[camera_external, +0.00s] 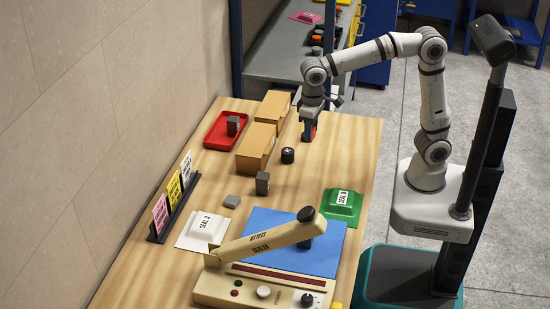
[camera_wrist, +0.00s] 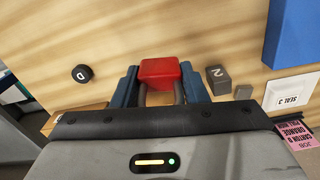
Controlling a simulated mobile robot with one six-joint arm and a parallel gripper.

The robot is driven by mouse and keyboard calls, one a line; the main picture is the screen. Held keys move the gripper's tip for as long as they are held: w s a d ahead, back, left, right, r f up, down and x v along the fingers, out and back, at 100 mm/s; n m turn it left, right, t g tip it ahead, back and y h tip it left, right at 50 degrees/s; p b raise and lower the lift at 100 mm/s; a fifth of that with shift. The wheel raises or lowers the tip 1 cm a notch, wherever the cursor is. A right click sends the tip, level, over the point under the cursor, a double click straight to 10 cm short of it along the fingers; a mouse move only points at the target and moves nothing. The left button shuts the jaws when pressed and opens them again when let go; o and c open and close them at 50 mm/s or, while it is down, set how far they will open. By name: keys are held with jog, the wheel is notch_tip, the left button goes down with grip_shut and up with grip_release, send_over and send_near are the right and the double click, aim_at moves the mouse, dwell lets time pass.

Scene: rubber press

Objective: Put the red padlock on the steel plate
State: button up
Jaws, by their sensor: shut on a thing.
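The red padlock (camera_wrist: 160,72) is between the two blue fingers of my gripper (camera_wrist: 160,86) in the wrist view, its grey shackle toward the wrist. My gripper (camera_external: 309,124) is shut on it and points down over the far right part of the wooden table. A bit of the padlock's red (camera_external: 314,132) shows in the external view; whether it touches the table I cannot tell. A small flat grey square, which looks like the steel plate (camera_external: 232,201), lies bare near the table's middle, nearer the camera; it also shows in the wrist view (camera_wrist: 243,92).
A dark grey upright block (camera_external: 262,183) and a black round weight (camera_external: 287,155) stand between gripper and plate. Cardboard boxes (camera_external: 256,146) and a red tray (camera_external: 209,141) are to the left. A white seal pad (camera_external: 190,240), green pad (camera_external: 330,210) and sealer (camera_external: 245,287) are nearer.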

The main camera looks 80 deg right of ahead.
jog(key=w+a+r+p, duration=0.1)
jog(key=w+a+p, duration=0.4)
jog(key=w+a, duration=0.55)
jog(key=n+p, duration=0.2)
jog(key=p, duration=0.3)
send_near(232, 200)
notch_tip(232, 200, down, 6)
jog(key=shift+r+p, duration=0.15)
jog(key=shift+p, duration=0.65)
jog(key=o, duration=0.6)
jog(key=shift+f, duration=0.2)
jog(key=shift+c, duration=0.2)
jog(key=o, duration=0.5)
jog(key=shift+c, duration=0.2)
jog(key=shift+r, duration=0.1)
